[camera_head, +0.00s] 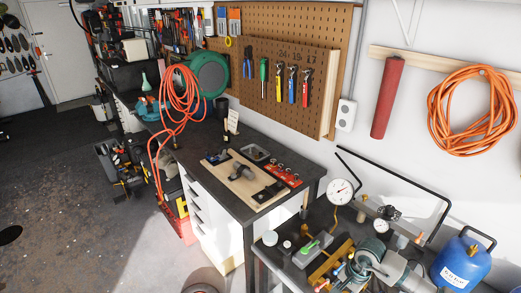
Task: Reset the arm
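Neither my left gripper nor my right gripper can be made out in the head view. No arm of mine is clearly seen. The workbench (240,205) has a dark top and white drawers, and stands in the middle of the view. On it lies a light wooden board (235,185) with a metal fitting (242,172) on it. Beside the board is a red strip (284,174) holding several small parts, and a small metal tray (256,153).
A cluttered second bench (300,262) carries a pressure gauge (340,190), metal fittings and a blue gas bottle (463,262) at the lower right. An orange hose (180,95) hangs over the workbench. A pegboard (290,35) with tools stands behind. Floor (75,225) at left is mostly clear.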

